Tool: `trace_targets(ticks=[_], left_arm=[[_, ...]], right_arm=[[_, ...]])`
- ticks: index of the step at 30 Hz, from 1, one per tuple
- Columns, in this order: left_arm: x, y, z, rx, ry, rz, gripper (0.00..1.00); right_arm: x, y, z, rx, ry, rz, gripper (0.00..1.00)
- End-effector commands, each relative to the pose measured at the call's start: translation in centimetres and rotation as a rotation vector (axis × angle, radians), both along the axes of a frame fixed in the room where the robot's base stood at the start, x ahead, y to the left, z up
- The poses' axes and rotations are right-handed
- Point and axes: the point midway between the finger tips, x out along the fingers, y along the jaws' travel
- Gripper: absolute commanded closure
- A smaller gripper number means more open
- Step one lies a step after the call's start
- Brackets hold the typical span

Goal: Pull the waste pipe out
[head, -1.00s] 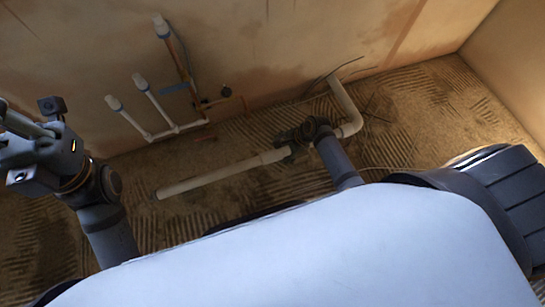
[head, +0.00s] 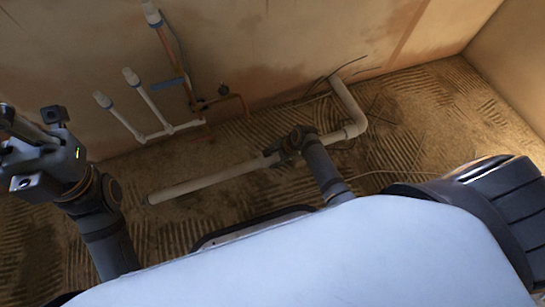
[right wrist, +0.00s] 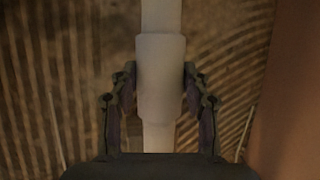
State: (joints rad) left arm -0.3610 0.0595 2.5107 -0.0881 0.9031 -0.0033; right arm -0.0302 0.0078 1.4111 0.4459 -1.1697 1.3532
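The waste pipe (head: 205,184) is a pale, thick pipe low over the floor. It runs from an open end at left to an elbow at right, then back to the wall. My right gripper (head: 283,153) is at its middle. In the right wrist view the pipe (right wrist: 160,75) shows a wider sleeve, and my right gripper's fingers (right wrist: 160,85) lie against both sides of it, closed on it. My left gripper (head: 12,150) is at the left edge, away from the pipe, with its fingers partly cut off. Whether it is open is unclear.
Thin white capped supply pipes (head: 148,105) and a copper pipe (head: 240,97) stand by the back wall (head: 290,40), left of the waste pipe. Loose wires lie near its wall end. The ridged floor (head: 420,110) is clear at right.

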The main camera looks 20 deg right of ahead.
Motion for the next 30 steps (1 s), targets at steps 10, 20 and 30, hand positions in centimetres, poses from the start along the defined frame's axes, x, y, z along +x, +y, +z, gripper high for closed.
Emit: trace_targets(ticks=[10,20,30], left_arm=[[0.0,0.0,0.0,0.000,0.000,0.000,1.00],[-0.2,0.3,2.7,-0.014,-0.006,-0.010,1.00],[-0.2,0.3,2.6,-0.015,-0.007,-0.011,1.00]], right_arm=[[-0.1,0.0,0.0,0.000,0.002,0.001,1.00],[-0.2,4.5,0.3,0.006,0.003,-0.002,1.00],[-0.3,5.3,0.0,0.009,0.004,-0.001,1.00]])
